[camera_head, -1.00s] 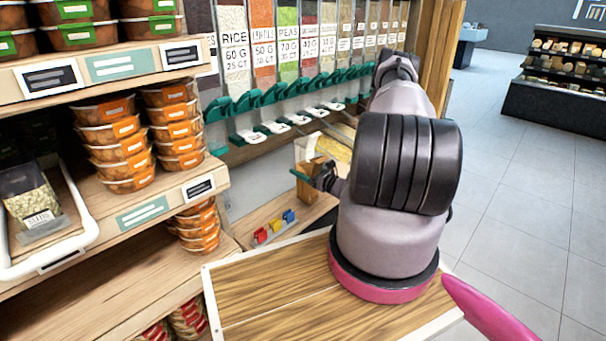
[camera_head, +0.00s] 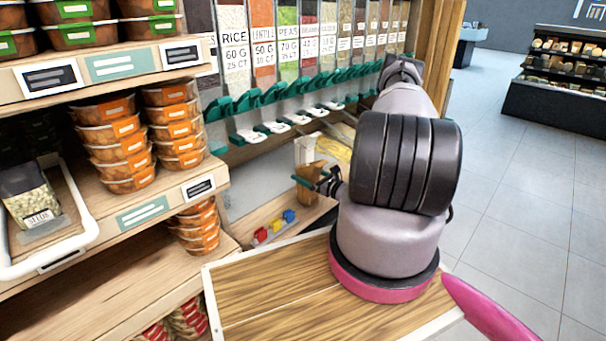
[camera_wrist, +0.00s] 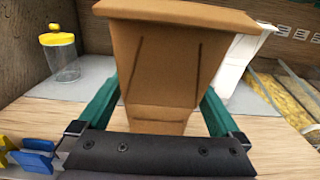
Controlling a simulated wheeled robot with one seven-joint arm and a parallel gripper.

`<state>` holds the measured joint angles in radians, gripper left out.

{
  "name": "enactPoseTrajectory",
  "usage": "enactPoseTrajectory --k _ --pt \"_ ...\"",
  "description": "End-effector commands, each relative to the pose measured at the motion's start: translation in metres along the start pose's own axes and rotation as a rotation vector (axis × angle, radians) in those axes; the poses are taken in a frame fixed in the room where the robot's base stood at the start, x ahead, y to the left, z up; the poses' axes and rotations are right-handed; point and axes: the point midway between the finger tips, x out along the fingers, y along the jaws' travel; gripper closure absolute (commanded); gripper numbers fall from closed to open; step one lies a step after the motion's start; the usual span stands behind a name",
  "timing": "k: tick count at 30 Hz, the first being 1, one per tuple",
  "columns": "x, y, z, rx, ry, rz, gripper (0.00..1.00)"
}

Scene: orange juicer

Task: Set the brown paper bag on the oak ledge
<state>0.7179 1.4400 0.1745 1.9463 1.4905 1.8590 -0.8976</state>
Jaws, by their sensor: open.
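The brown paper bag (camera_head: 306,191) stands upright on the oak ledge (camera_head: 262,215) below the dispensers. In the wrist view, the bag (camera_wrist: 165,70) fills the middle, with its wide folded top towards the upper edge. My gripper (camera_wrist: 160,98) is open, with one green finger on each side of the bag. Whether the fingers touch it cannot be told. In the head view, my gripper (camera_head: 325,182) is partly hidden by my arm. The ledge (camera_wrist: 55,115) also shows as pale wood around the bag.
A clear jar with a yellow lid (camera_wrist: 60,52) stands to the left behind the bag. Red, yellow and blue clips (camera_head: 274,227) lie on the ledge, left of the bag. A white container (camera_wrist: 240,55) is close behind it. Dispensers (camera_head: 290,60) hang above.

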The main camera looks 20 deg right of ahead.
Motion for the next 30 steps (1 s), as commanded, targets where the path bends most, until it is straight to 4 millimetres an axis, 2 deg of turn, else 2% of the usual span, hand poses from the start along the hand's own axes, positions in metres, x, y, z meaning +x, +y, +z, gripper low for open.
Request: enactPoseTrajectory --k 6,13,19,30 --pt "-0.049 -0.001 0.000 0.003 0.001 -0.005 0.00" --pt "-0.089 -0.001 0.000 0.002 0.000 -0.004 0.00" --pt "-0.102 0.000 0.000 0.001 -0.001 -0.001 0.00" --pt "-0.102 0.000 0.000 0.001 -0.001 0.000 0.00"
